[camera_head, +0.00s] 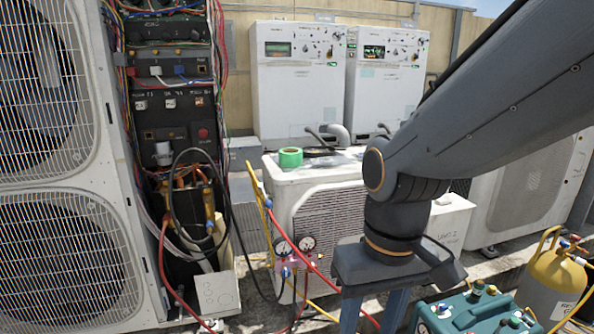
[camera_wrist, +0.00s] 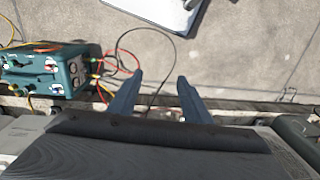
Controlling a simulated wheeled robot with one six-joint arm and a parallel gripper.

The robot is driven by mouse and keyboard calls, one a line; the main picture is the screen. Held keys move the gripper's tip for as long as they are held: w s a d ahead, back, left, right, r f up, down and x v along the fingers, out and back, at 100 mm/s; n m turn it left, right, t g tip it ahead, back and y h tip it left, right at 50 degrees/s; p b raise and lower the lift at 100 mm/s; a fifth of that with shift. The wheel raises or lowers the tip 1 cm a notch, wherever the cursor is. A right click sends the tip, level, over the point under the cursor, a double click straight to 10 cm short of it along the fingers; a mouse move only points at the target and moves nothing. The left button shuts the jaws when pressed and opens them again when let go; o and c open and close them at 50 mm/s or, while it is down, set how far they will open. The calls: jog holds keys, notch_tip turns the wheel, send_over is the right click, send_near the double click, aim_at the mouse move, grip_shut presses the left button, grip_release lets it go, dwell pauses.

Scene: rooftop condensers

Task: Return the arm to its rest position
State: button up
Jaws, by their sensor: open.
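My gripper (camera_head: 375,312) hangs at the end of my grey arm in the right half of the head view, with its blue fingers pointing down. In the wrist view my gripper (camera_wrist: 157,84) shows two blue fingers apart with nothing between them but a dark cable and the concrete below. The fingertips are cut off by the lower edge of the head view. The arm slants down from the upper right, in front of the white condenser units.
An open condenser (camera_head: 170,125) with exposed wiring stands at left. A gauge manifold (camera_head: 293,262) with red and yellow hoses hangs near my gripper. A teal machine (camera_head: 470,313) and a yellow-topped cylinder (camera_head: 553,275) stand at lower right. Green tape (camera_head: 290,157) lies on the middle unit.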

jog(key=d+r+m+p, duration=0.2)
jog(key=d+r+p, duration=0.6)
jog(key=p, duration=0.8)
jog(key=shift+d+r+m+h, duration=0.3)
jog(key=shift+d+r+m, duration=0.1)
jog(key=shift+r, duration=0.1)
jog(key=shift+w, duration=0.1)
